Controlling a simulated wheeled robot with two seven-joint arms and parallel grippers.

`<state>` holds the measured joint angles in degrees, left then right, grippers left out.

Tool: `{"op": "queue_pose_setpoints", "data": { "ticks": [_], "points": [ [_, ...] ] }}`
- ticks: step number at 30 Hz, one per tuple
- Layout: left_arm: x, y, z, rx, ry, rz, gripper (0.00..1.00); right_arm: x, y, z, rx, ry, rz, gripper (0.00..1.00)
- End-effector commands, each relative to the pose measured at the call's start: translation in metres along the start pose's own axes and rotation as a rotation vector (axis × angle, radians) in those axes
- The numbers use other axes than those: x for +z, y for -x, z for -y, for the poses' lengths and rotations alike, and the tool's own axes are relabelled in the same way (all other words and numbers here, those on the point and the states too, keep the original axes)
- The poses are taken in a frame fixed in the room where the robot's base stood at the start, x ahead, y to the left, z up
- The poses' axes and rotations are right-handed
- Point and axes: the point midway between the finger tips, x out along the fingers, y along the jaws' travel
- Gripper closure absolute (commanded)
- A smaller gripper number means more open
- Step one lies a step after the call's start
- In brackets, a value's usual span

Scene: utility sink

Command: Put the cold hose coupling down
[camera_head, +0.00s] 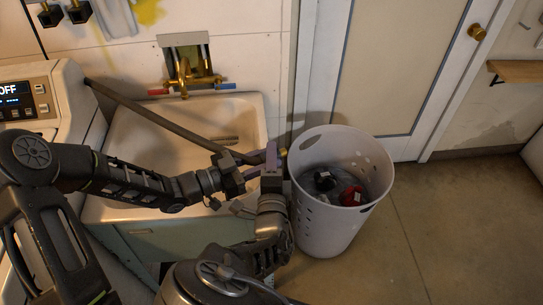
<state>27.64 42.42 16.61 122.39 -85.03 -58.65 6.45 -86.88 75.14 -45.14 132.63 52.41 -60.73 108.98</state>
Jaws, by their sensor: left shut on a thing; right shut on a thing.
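A dark grey hose (165,121) runs from the washing machine's top, across the sink, to my two grippers. A small brass-coloured piece (282,153), apparently the hose coupling, shows at the hose's end beside the fingers. My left gripper (255,160) comes in from the left and is shut at the hose's end. My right gripper (271,157) points up from below and is shut right by the coupling. The fingers overlap and hide most of the coupling, so the exact grip is hard to see.
The sink (190,118) has a brass faucet (187,76) with red and blue handles above it. A white perforated basket (334,222) with black and red items stands close right of my grippers. The washing machine (66,92) is at left. Open floor (450,225) lies right.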

Motion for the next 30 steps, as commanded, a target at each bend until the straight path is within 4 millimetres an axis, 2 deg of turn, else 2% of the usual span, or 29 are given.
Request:
{"op": "queue_pose_setpoints", "data": {
  "ticks": [1,9,14,15,23,30],
  "points": [
    [-0.0005,-0.0002,0.0,0.0,0.0,-0.001,1.0,0.0,0.0001,-0.0002,0.001,0.0,0.0,0.79],
    [-0.0007,-0.0002,0.0,0.0,-0.001,-0.002,1.0,-0.0001,0.0001,-0.0003,0.001,0.0,0.0,1.0],
    [-0.0007,-0.0002,0.0,0.0,-0.001,-0.002,1.0,-0.0001,0.0002,-0.0004,0.001,0.0,0.0,1.0],
    [-0.0008,-0.0002,0.0,0.0,-0.001,-0.002,0.68,-0.0001,0.0001,-0.0002,0.001,0.0,0.0,1.0],
    [-0.0005,-0.0001,0.0,0.0,0.0,-0.001,0.47,-0.0001,0.0001,-0.0001,0.0,0.0,0.0,1.0],
    [-0.0003,0.0,0.0,0.0,0.0,-0.001,0.46,-0.0001,0.0,0.0,0.0,0.0,0.0,1.0]
  ]
}}
